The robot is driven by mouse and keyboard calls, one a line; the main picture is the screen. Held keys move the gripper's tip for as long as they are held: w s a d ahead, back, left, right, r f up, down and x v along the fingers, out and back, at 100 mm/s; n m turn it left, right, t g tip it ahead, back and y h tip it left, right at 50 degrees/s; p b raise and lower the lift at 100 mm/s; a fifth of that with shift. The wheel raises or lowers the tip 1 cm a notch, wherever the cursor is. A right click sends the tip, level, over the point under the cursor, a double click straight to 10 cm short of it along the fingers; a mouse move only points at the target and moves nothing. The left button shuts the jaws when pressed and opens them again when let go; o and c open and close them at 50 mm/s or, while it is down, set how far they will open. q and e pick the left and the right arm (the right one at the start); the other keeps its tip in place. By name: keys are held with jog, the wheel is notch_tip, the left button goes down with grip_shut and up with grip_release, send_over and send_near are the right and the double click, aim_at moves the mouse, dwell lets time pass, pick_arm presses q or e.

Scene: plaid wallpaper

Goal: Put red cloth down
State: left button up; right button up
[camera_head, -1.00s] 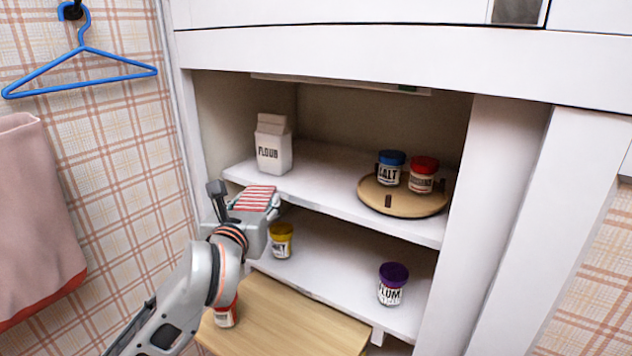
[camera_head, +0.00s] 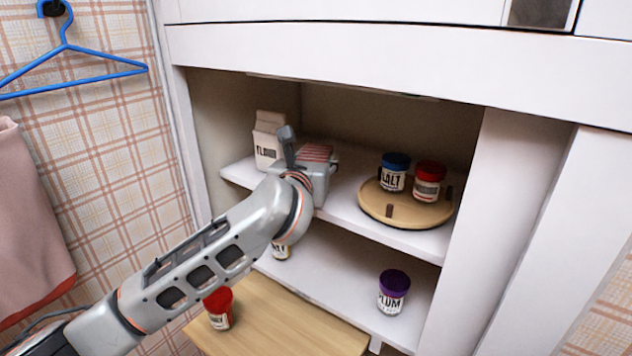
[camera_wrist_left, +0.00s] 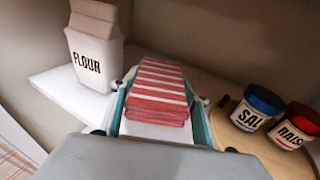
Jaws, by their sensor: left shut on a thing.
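The red cloth (camera_wrist_left: 158,95) is a folded stack with red and white stripes. It lies between the two fingers of my left gripper (camera_wrist_left: 160,110) in the left wrist view, and the gripper is shut on it. In the head view the cloth (camera_head: 318,152) shows at the end of my left arm, over the upper shelf (camera_head: 345,205), between the flour carton and the round wooden tray. I cannot tell whether the cloth touches the shelf. My right gripper is not in view.
The flour carton (camera_head: 268,138) stands close on the left. The round wooden tray (camera_head: 400,212) on the right holds a salt jar (camera_head: 393,170) and a red-lidded jar (camera_head: 428,180). A plum jar (camera_head: 393,292) stands on the lower shelf. A red-lidded jar (camera_head: 219,308) stands on a wooden board (camera_head: 280,325).

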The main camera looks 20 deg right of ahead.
pick_arm(q)
jog(key=shift+f, duration=2.6)
jog(key=shift+f, duration=0.15)
jog(key=o, duration=1.1)
jog(key=shift+s, duration=0.1)
jog(key=v, duration=1.2)
